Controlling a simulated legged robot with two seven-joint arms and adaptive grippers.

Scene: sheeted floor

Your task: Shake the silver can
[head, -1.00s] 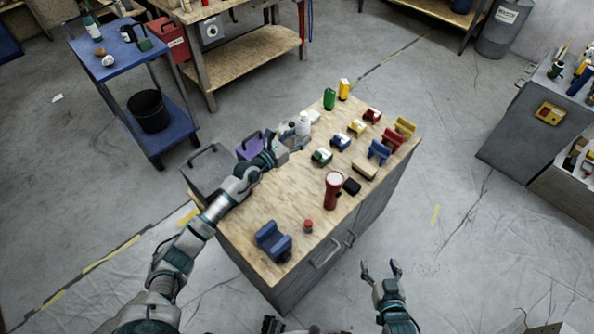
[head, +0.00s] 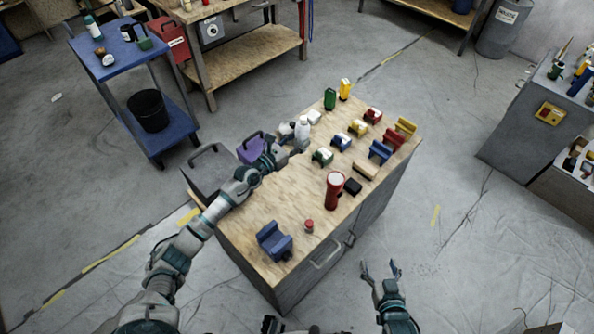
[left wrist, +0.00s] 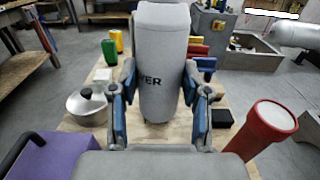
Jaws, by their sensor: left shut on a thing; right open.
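The silver can (head: 302,130) is a pale grey cylinder with dark lettering. In the left wrist view the can (left wrist: 163,65) stands upright between the blue-padded fingers of my left gripper (left wrist: 161,108), which is shut on it. In the head view my left gripper (head: 294,139) is at the far left part of the wooden bench top. The wrist view looks over the bench, and I cannot tell whether the can's base touches it. My right gripper (head: 380,268) is open and empty, off the near right side of the bench.
A red flashlight (head: 333,190), a blue block (head: 274,241) and a small red-topped item (head: 308,226) stand on the bench (head: 270,205). Several coloured blocks crowd its far right. A purple box (head: 251,150) and a lidded pot (left wrist: 87,106) are left of the can.

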